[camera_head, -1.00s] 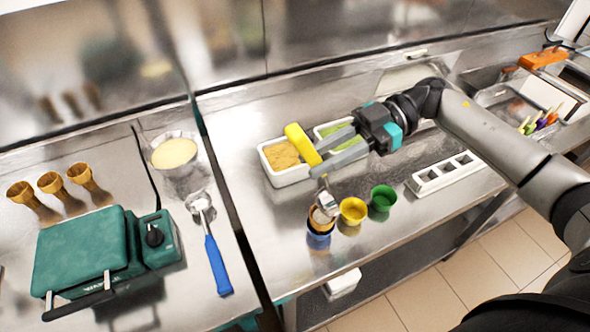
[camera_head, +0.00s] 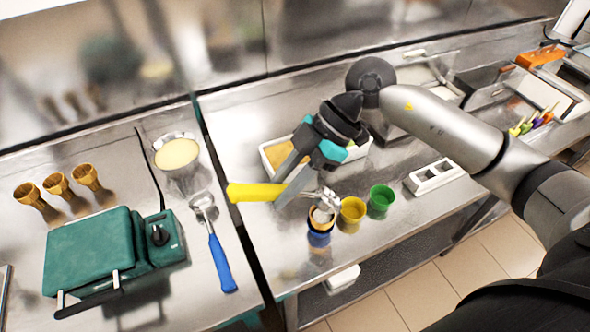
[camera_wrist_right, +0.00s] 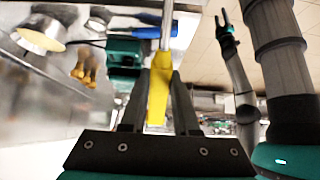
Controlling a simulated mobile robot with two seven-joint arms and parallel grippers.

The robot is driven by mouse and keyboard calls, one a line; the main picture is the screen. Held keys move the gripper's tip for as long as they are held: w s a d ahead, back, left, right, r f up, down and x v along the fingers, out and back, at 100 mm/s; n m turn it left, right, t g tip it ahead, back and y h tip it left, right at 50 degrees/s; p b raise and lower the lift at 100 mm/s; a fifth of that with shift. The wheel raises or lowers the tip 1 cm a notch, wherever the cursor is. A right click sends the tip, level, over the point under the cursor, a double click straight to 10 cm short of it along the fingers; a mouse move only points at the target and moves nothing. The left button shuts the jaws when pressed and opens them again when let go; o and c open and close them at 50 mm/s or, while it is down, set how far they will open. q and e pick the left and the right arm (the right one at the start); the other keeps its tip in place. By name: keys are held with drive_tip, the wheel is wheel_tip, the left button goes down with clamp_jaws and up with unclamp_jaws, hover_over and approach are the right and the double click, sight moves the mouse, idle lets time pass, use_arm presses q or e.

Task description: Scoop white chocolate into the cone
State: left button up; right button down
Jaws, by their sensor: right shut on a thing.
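My right gripper (camera_head: 292,178) is shut on the yellow handle (camera_head: 254,192) of a metal scoop. The handle lies almost level and points left; it also shows between the fingers in the right wrist view (camera_wrist_right: 160,88). The scoop's metal head (camera_head: 327,197) is just above the blue cup (camera_head: 319,238). A pale round shape (camera_head: 321,215) shows at the cup's mouth; I cannot tell whether it is ice cream or the cone's rim. No tub is clearly white chocolate. My left gripper (camera_wrist_right: 222,20) looks open and empty in the right wrist view.
A yellow cup (camera_head: 352,213) and green cup (camera_head: 380,200) stand beside the blue one. A white tub (camera_head: 272,167) is partly hidden behind my gripper. A white holder (camera_head: 434,177) is at right. Left are a waffle iron (camera_head: 90,255), several cones, a batter bowl (camera_head: 178,155) and a blue-handled ladle (camera_head: 220,262).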

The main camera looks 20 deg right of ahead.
drive_tip(key=shift+a+f+h+p, duration=0.7)
drive_tip(key=shift+h+p, duration=0.1)
drive_tip(key=shift+h, duration=0.3)
drive_tip(key=shift+a+f+h+p, duration=0.55)
drive_tip(key=shift+a+h+p, duration=0.2)
drive_tip(key=shift+h, duration=0.35)
drive_tip(key=shift+a+f+h+p, duration=0.65)
drive_tip(key=shift+h+p, duration=0.15)
drive_tip(key=shift+h, duration=0.3)
